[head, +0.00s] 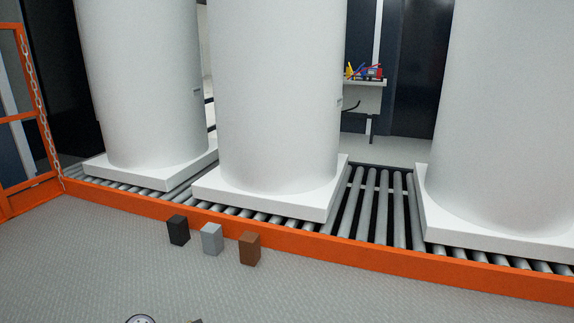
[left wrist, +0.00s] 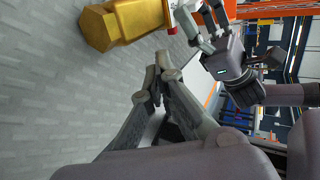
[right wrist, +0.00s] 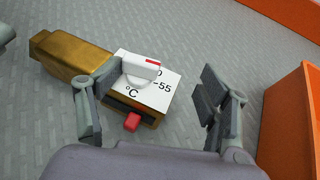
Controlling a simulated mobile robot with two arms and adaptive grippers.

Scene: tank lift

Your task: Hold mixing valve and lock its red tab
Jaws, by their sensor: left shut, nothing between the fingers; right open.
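The mixing valve has a brass body (right wrist: 70,55) and a white plate marked °C and -55 (right wrist: 160,88). Its red tab (right wrist: 132,121) sticks out on the side nearest my right wrist camera. My right gripper (right wrist: 160,78) is open. Its left finger overlaps the valve's edge in the picture, and its right finger stands clear of the plate; contact cannot be told. In the left wrist view the brass body (left wrist: 125,25) is at the top, with my right gripper (left wrist: 203,22) beside it. My left gripper (left wrist: 162,70) is shut and empty, apart from the valve.
In the head view, white tanks (head: 270,90) stand on a roller conveyor (head: 375,205) with an orange rail (head: 360,255). A black block (head: 178,230), a grey block (head: 211,239) and a brown block (head: 249,248) are on the grey floor. An orange panel (right wrist: 295,125) stands right of my right gripper.

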